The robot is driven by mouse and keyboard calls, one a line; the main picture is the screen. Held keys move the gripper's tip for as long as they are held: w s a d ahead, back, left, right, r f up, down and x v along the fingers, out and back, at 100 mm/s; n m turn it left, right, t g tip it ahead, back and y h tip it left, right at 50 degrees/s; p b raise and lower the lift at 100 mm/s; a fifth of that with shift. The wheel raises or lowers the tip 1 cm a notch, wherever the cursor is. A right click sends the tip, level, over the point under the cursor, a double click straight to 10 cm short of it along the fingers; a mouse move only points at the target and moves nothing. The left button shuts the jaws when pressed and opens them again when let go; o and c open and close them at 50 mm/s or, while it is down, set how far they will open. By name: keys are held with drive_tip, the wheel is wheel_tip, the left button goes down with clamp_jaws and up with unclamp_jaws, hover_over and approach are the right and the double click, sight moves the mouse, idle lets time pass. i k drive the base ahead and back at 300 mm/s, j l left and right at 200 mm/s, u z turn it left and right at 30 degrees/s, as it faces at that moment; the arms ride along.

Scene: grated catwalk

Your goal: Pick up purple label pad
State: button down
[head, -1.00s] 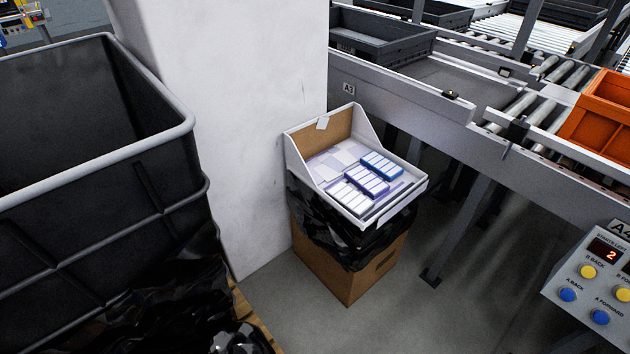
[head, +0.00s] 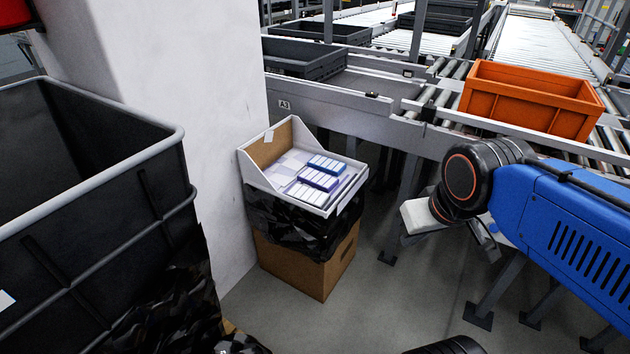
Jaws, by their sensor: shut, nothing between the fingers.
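The purple label pad (head: 319,180) is a small block with white label faces and purple sides. It lies in an open white tray (head: 258,179) on top of a cardboard box, in the middle of the head view. A blue-sided pad (head: 327,164) lies just behind it, and a paler pad (head: 306,194) lies just in front. My blue and black arm enters from the right, well apart from the tray. I cannot make out my gripper's fingers in this view.
The cardboard box (head: 300,274) is wrapped in black plastic at its top. A white pillar (head: 200,120) and a large black bin (head: 100,200) stand to the left. A conveyor with an orange crate (head: 530,100) runs behind. Some grey floor shows between.

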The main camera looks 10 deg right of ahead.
sight(321, 181)
drive_tip(key=i+l+u, duration=0.1)
drive_tip(key=l, duration=0.3)
drive_tip(key=i+l, duration=0.2)
drive_tip(key=l, duration=0.2)
drive_tip(key=i+l+u, duration=0.3)
drive_tip(key=i+l, duration=0.4)
drive_tip(key=l, duration=0.1)
